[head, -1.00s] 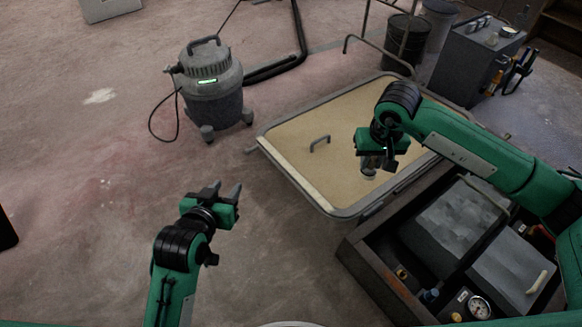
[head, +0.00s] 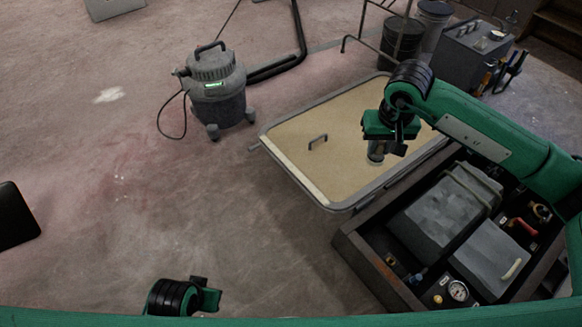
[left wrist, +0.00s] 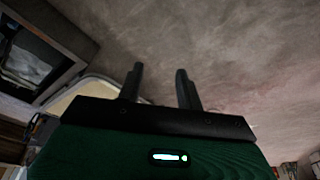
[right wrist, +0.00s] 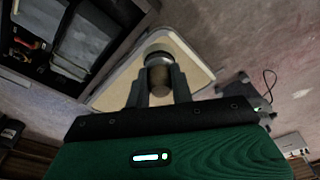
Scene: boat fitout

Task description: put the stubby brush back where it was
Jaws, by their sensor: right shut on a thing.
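My right gripper (head: 385,148) is shut on a short, thick piece that looks like the stubby brush (head: 376,151), over the near right part of the tan hatch lid (head: 290,150). In the right wrist view the brush (right wrist: 158,76) sits between the fingers (right wrist: 158,92), with a brown body and a grey band at its far end. Whether it touches the lid cannot be told. My left gripper (head: 207,290) is low in the head view, away from the brush. The left wrist view shows its two fingers (left wrist: 160,88) apart with nothing between them.
An open dark-framed compartment (head: 352,258) with grey boxes, a gauge and fittings lies right of the lid. A grey vacuum (head: 217,90) stands at the back. Buckets (head: 403,38) and a grey tool cabinet (head: 468,52) stand back right. The floor at left is mostly clear.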

